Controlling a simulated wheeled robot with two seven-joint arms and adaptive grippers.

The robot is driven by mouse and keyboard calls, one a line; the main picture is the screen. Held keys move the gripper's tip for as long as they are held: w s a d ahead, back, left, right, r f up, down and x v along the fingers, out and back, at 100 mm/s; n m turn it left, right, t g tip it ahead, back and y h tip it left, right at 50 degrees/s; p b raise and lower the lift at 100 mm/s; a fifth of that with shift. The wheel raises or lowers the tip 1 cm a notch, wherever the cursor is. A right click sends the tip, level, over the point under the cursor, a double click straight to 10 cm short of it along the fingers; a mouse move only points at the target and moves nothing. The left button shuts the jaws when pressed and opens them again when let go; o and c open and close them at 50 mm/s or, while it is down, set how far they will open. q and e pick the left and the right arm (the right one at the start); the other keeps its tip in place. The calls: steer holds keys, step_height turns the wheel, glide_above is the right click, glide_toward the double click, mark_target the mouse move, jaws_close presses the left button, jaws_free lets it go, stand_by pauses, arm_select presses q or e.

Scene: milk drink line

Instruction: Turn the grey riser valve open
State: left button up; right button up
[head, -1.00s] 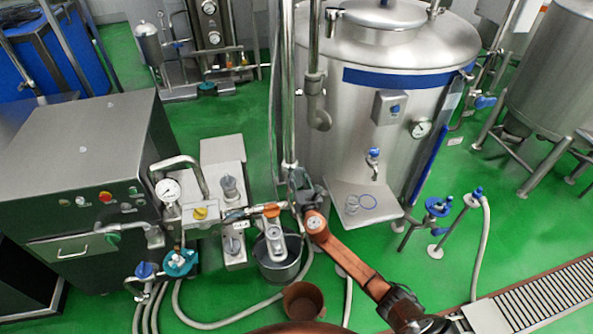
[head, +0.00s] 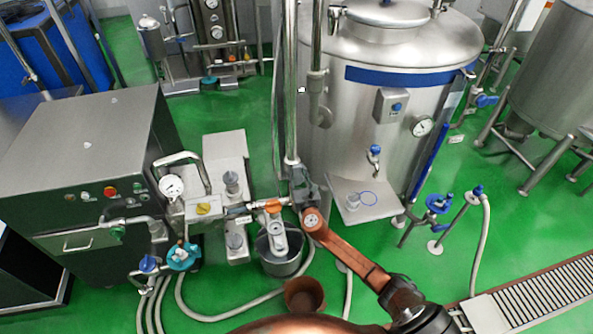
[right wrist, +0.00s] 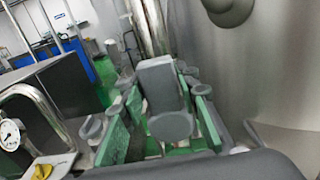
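The grey riser valve's handle (right wrist: 160,85) is a flat grey paddle with a rounded end in the right wrist view. My right gripper (right wrist: 162,95) is open, with one green-padded finger on each side of the handle. Gaps show between the pads and the handle, so it is around the handle and not clamped on it. In the head view my right gripper (head: 299,184) is at the foot of the upright steel riser pipe (head: 291,115) and hides most of the valve there. My left gripper is in neither view.
A valve with an orange handle (head: 272,206) and a yellow knob (head: 203,208) sit just left of the gripper. A grey bucket (head: 282,262) stands below. The large steel tank (head: 330,130) is close on the right. Hoses lie on the green floor.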

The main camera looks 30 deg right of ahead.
steer(key=o, duration=0.4)
steer(key=shift+r, duration=0.1)
steer(key=shift+c, duration=0.2)
steer(key=v, duration=1.2)
